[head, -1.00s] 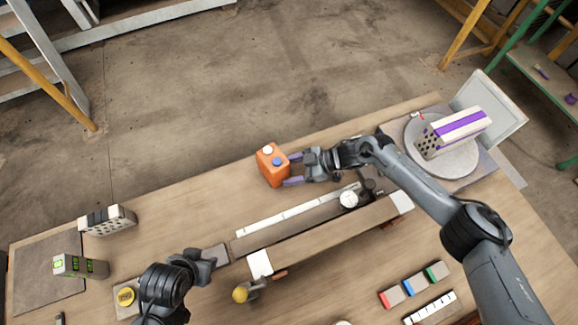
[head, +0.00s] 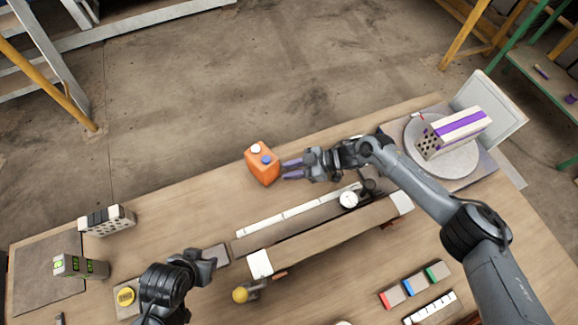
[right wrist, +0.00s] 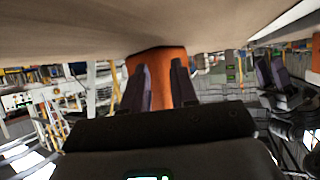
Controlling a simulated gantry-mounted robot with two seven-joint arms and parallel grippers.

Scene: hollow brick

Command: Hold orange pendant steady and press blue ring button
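The orange pendant (head: 262,174), a small box, stands near the table's far edge, with a white button (head: 256,149) and a blue button (head: 266,160) on top. No ring shape can be made out on the blue one. My right gripper (head: 283,169) is just right of the pendant, its purple fingers apart. In the right wrist view the orange body (right wrist: 158,72) shows beyond and between the fingers and is wider than their gap, so they are not around it. Contact cannot be told. My left gripper (head: 207,264) is low at the left; its fingers are unclear.
A long beam fixture (head: 325,238) with a dial gauge (head: 348,199) lies in front. A hollow brick with a purple stripe (head: 456,131) sits on a round turntable (head: 462,166) at right. A yellow button (head: 126,296) and a yellow knob (head: 240,295) are near my left arm.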

